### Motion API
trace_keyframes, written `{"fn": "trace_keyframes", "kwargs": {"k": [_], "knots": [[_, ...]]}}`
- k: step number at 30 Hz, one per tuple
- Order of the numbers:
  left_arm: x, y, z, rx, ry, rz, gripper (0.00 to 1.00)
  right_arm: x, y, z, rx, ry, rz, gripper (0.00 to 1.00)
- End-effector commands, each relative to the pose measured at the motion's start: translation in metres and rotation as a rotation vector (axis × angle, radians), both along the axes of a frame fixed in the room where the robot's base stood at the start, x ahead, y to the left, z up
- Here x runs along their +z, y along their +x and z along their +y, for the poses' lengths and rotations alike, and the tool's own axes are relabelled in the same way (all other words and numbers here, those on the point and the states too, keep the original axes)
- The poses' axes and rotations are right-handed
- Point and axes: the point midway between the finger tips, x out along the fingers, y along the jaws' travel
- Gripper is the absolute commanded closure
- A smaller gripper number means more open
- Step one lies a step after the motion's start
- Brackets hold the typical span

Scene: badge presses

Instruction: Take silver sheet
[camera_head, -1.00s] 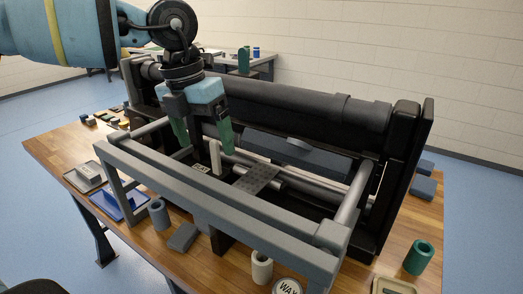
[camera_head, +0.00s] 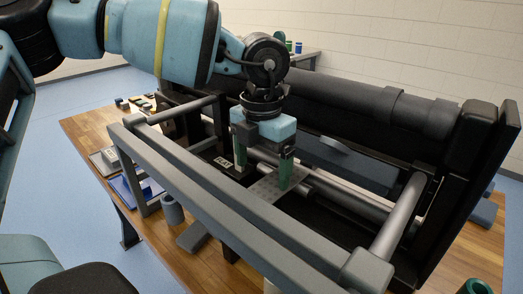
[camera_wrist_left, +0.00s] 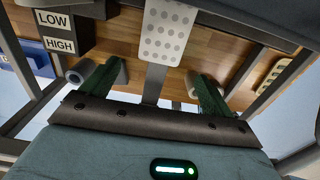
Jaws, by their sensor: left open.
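The silver sheet is a grey plate with rows of dots (camera_head: 264,190), inside the frame of the dark press. It also shows at the top middle of the left wrist view (camera_wrist_left: 168,30). My left gripper (camera_head: 263,176) has green fingers pointing down over the plate, one on each side of its far part. The fingers are apart with nothing visibly held; whether they touch the plate I cannot tell. In the left wrist view the open gripper (camera_wrist_left: 153,80) shows the plate ahead, between the line of its fingers. My right gripper is not in view.
A long dark roller (camera_head: 350,97) runs behind. A blue tray (camera_head: 130,190) and a grey cylinder (camera_head: 172,210) sit on the wooden table. LOW and HIGH labels (camera_wrist_left: 58,32) show in the wrist view.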

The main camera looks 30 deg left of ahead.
Motion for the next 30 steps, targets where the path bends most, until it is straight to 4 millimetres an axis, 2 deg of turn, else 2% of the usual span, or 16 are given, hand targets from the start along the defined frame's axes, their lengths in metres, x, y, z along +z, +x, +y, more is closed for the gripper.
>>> {"fn": "trace_keyframes", "kwargs": {"k": [3, 10, 22, 23, 30], "knots": [[-0.018, 0.000, 0.000, 0.000, -0.001, 0.003, 0.13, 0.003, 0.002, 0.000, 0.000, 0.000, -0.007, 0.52], [-0.042, 0.000, 0.000, -0.001, -0.001, 0.000, 0.13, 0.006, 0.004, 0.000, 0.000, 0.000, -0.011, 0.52], [-0.048, 0.000, 0.000, 0.000, 0.000, -0.002, 0.13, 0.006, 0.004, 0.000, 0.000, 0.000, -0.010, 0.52], [-0.048, 0.000, 0.000, 0.000, 0.000, -0.002, 0.14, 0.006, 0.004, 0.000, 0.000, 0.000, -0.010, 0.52], [-0.048, 0.000, 0.000, 0.000, -0.001, -0.002, 0.45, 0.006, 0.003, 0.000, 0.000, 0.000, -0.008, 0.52]]}}
